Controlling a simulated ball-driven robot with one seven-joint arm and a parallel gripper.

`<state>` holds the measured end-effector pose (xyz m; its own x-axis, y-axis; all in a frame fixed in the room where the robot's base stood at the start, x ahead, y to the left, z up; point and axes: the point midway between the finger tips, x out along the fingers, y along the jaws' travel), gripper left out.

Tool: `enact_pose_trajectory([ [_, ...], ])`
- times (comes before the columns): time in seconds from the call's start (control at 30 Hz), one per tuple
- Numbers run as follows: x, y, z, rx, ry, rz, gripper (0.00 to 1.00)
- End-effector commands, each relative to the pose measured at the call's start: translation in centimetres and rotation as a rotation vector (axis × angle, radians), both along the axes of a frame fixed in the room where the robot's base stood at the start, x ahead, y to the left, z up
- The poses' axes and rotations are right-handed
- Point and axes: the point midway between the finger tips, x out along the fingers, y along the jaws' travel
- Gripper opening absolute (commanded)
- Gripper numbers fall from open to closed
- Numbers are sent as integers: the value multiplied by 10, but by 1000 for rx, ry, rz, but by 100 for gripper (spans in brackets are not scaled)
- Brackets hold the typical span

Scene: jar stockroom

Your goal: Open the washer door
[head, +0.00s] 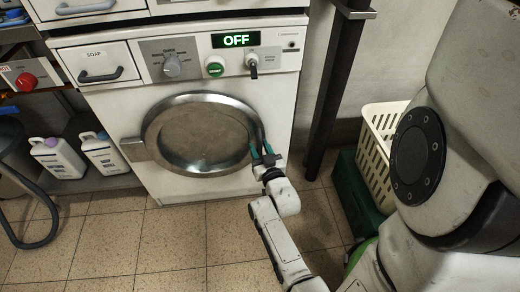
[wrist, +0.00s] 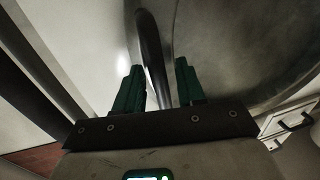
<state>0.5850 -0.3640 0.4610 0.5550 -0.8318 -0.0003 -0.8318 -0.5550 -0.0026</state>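The washer (head: 115,110) is white, with a round door (head: 200,138) in a metal rim. The door lies flat against the front and looks shut. A metal tab (head: 135,150) sits at the left of the rim. My gripper (head: 262,152) is at the right edge of the door, its green fingers pointing at the rim. In the wrist view my gripper (wrist: 160,88) is open, and a dark curved bar (wrist: 152,55) at the door edge runs between the fingers, closer to the left one. I cannot tell whether it touches.
The washer display (head: 236,39) reads OFF. A soap drawer (head: 98,62) is shut at the upper left. White bottles (head: 58,158) stand on the left. A dark post (head: 332,85), a cream basket (head: 385,120) and a green crate (head: 352,190) are on the right.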

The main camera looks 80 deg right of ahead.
Motion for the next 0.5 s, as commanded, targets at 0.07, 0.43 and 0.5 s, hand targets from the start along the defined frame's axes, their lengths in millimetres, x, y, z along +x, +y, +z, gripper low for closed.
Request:
enact_pose_trajectory([
  [0.07, 0, 0, 0, 0, 0, 0, 37],
  [0.43, 0, 0, 0, 0, 0, 0, 2],
  [0.5, 0, 0, 0, 0, 0, 0, 0],
])
